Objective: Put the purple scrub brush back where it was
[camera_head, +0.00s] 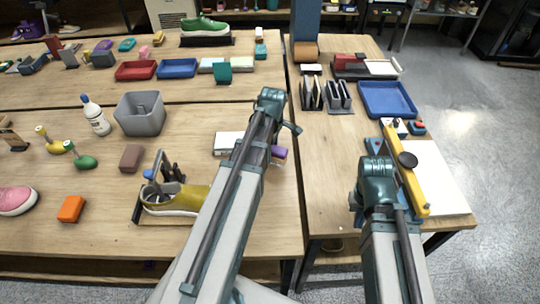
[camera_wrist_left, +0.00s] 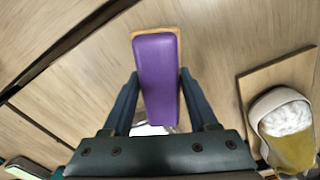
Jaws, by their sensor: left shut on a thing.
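The purple scrub brush (camera_wrist_left: 158,75), with a tan edge along one end, sits between the two dark fingers of my left gripper (camera_wrist_left: 157,100), which is shut on it. In the head view a bit of the purple brush (camera_head: 279,153) shows beside my left forearm, near the right edge of the left table. My arm hides most of it there. I cannot tell whether it touches the wood. My right gripper (camera_head: 375,146) is over the right table by a yellow-armed tool; its jaws are not clear.
A white block (camera_head: 228,141) lies just left of the brush. A yellow sneaker (camera_head: 175,200) stands on a board further left. A grey bin (camera_head: 140,113), a white bottle (camera_head: 95,115) and a brown block (camera_head: 131,158) are beyond. The yellow-armed tool (camera_head: 408,172) lies by a white board.

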